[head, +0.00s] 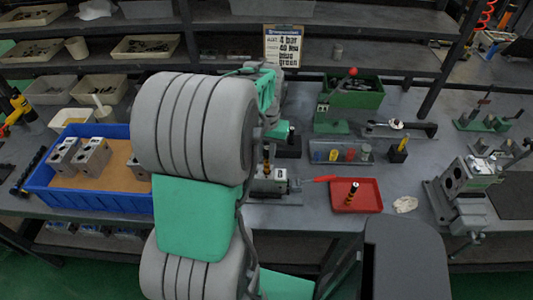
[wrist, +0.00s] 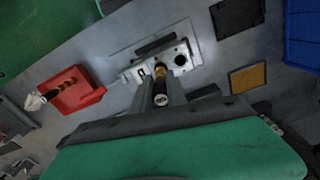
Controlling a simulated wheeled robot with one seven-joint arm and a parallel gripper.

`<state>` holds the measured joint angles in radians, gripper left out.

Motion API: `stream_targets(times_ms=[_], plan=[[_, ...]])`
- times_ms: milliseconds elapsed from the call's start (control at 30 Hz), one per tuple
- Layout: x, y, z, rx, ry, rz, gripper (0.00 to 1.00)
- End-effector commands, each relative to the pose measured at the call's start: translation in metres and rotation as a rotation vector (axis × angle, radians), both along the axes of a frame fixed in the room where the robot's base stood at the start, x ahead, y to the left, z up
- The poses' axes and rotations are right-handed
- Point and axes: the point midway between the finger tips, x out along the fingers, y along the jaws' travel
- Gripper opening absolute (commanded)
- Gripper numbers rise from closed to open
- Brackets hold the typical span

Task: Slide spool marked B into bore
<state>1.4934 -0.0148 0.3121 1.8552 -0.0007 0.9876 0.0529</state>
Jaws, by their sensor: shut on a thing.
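My gripper (wrist: 160,88) is shut on a black and gold spool (wrist: 160,72) with a pale mark on its end, too small to read. The spool also shows in the head view (head: 266,160), upright over the valve block (head: 268,184). In the wrist view the grey block (wrist: 188,49) has one open dark bore beside the spool. The spool's far end is at the block's face; I cannot tell whether it is inside a bore. My arm hides much of the gripper in the head view.
A red-handled clamp (head: 320,179) sits between block and tray. A blue bin (head: 110,203) with several grey blocks is at left. A rack of coloured parts (head: 325,152) and a green box (head: 355,97) stand behind. A larger fixture (head: 460,190) is at right.

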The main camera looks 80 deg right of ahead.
Motion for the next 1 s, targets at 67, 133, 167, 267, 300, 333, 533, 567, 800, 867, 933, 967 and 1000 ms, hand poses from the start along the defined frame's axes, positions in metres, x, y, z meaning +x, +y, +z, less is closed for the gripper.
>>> stream_targets(times_ms=[67,133,167,267,300,333,533,567,800,867,933,967,1000], plan=[[0.0,0.0,-0.003,-0.001,0.0,0.0,0.0],[0.0,0.0,-0.004,-0.001,0.0,0.0,0.0],[0.0,0.0,-0.005,-0.001,0.0,0.0,0.0],[0.0,0.0,-0.008,-0.001,0.0,0.0,0.0],[0.0,0.0,-0.008,-0.001,0.0,0.0,0.0],[0.0,0.0,-0.009,-0.001,0.0,0.0,0.0],[0.0,0.0,-0.014,-0.002,0.0,0.0,0.0],[0.0,0.0,-0.015,-0.002,0.0,0.0,0.0],[0.0,0.0,-0.021,-0.002,0.0,0.0,0.0],[0.0,0.0,-0.023,-0.001,0.0,0.0,0.0],[0.0,0.0,-0.024,-0.001,0.0,0.0,0.0],[0.0,0.0,-0.025,-0.001,0.0,0.0,0.0],[0.0,0.0,-0.026,-0.001,0.0,0.0,0.0]])
